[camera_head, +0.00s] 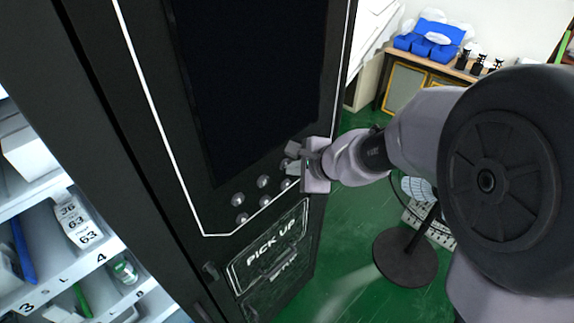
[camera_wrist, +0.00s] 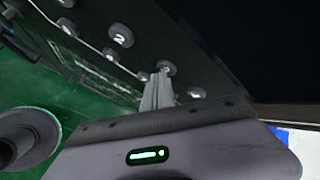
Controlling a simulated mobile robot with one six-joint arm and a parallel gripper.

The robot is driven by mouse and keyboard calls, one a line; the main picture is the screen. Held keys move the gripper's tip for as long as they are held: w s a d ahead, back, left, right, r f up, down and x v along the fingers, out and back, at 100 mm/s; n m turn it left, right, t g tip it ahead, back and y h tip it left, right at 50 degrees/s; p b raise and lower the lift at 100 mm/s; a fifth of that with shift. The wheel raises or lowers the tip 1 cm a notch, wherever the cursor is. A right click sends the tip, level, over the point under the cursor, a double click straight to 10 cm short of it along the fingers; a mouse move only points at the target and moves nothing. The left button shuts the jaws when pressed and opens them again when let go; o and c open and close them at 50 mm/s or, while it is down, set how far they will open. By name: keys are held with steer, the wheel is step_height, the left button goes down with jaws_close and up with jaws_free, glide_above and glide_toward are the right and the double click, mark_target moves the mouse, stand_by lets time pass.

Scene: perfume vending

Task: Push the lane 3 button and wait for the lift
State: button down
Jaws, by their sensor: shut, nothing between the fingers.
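The vending machine's panel carries two rows of round grey buttons below a dark screen (camera_head: 250,75). In the wrist view one button (camera_wrist: 121,35) appears to read 2. Another button (camera_wrist: 166,67) is right at my fingertips, partly behind them; its number is too small to read, so I cannot tell whether it is lane 3. My gripper (camera_head: 289,160) is shut and empty at the right end of the button rows, and its fingers also show in the wrist view (camera_wrist: 158,78). I cannot tell whether the tips touch the button. The lift is not visible.
A PICK UP hatch (camera_head: 270,255) is below the buttons. Shelves with price tags (camera_head: 80,222) show at the left. A round black stand base (camera_head: 406,257) is on the green floor at right. A table with blue boxes (camera_head: 428,45) stands behind.

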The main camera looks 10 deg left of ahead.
steer(key=shift+s+d, duration=0.1)
steer(key=shift+d, duration=0.05)
steer(key=shift+s+d+b, duration=0.3)
steer(key=shift+s+d, duration=0.1)
steer(key=shift+d, duration=0.1)
steer(key=s+d, duration=0.1)
steer(key=d, duration=0.1)
steer(key=s+d+b, duration=0.1)
steer(key=s+d, duration=0.1)
stand_by(0.5)
stand_by(0.5)
